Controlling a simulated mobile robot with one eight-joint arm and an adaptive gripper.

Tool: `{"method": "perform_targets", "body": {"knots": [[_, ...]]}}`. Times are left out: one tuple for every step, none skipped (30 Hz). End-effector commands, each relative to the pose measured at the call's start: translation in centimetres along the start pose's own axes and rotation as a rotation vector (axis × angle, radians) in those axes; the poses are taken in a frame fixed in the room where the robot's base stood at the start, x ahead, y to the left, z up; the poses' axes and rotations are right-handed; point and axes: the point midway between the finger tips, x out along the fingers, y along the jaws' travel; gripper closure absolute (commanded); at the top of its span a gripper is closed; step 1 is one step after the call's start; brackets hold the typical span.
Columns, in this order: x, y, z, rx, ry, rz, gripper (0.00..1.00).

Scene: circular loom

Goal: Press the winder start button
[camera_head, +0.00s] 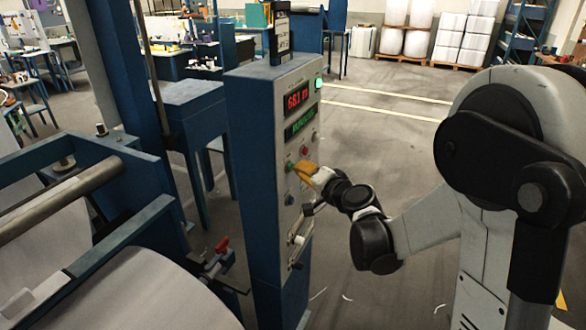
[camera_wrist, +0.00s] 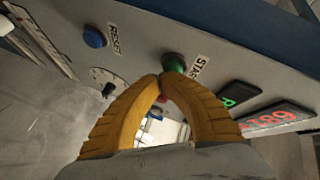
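The winder control panel (camera_head: 262,150) is a blue cabinet with a light front face, standing in the middle of the head view. The green start button (camera_wrist: 174,63), with a "START" label beside it, shows just beyond my fingertips in the wrist view; it also shows at the panel in the head view (camera_head: 290,165). My gripper (camera_wrist: 165,77) has two yellow fingers with their tips together and nothing held between them. The tips are at the lower edge of the green button; I cannot tell whether they touch it. A red button (camera_wrist: 161,98) is partly hidden behind the fingers.
A blue reset button (camera_wrist: 95,37) sits beside the start button. Red (camera_head: 297,98) and green (camera_head: 299,123) displays are above on the panel. A selector knob (camera_wrist: 108,89) is nearby. The loom frame and white roll (camera_head: 150,290) stand left; the floor behind is open.

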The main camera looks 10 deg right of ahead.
Motion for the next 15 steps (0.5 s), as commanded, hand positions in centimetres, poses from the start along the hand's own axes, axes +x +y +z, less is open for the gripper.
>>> {"method": "perform_targets", "body": {"knots": [[-0.20,0.13,-0.07,0.001,0.000,0.000,1.00],[-0.33,0.21,-0.14,0.001,0.000,0.000,1.00],[-0.52,0.32,-0.25,0.001,0.000,0.000,1.00],[-0.66,0.41,-0.35,0.000,0.001,0.000,1.00],[-0.79,0.49,-0.43,0.000,0.001,0.001,1.00],[-0.95,0.57,-0.51,0.000,0.001,0.001,1.00],[-1.03,0.61,-0.55,0.000,0.001,0.001,1.00],[-1.10,0.64,-0.57,0.000,0.001,0.000,1.00],[-1.15,0.65,-0.58,-0.001,0.001,0.000,1.00],[-1.16,0.64,-0.59,-0.001,0.000,0.000,1.00],[-1.16,0.64,-0.58,-0.001,0.000,0.000,1.00],[-1.16,0.63,-0.58,-0.001,0.000,0.000,1.00],[-1.16,0.62,-0.58,-0.001,0.000,0.000,1.00],[-1.15,0.62,-0.58,-0.001,0.000,0.000,1.00],[-1.15,0.62,-0.58,-0.001,0.000,0.000,1.00]]}}
